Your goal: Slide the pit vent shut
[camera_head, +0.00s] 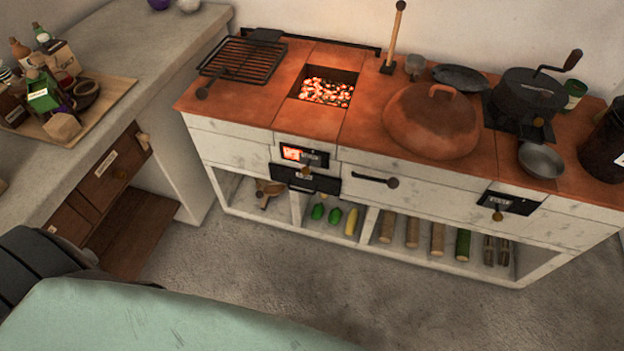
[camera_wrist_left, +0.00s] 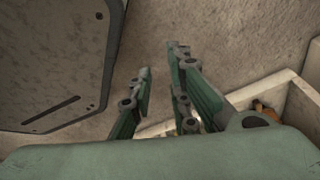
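The pit vent (camera_head: 318,158) is a small dark labelled plate on the stove's front, below the fire pit (camera_head: 326,90) of glowing coals. An orange glow (camera_head: 292,153) shows through an opening at its left side, so the vent stands at least partly open. A small brass knob (camera_head: 305,171) shows just below it, in front of a black labelled panel (camera_head: 318,184). My left gripper (camera_wrist_left: 162,72) shows in the left wrist view with its fingers apart and nothing between them, above the floor. Neither gripper shows in the head view.
A grill rack (camera_head: 243,60), a copper dome (camera_head: 424,120) and a black pot (camera_head: 528,92) stand on the stove top. A second black plate (camera_head: 515,204) is at the front right. Shelves below hold logs and vegetables. The floor (camera_head: 300,265) before the stove is clear.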

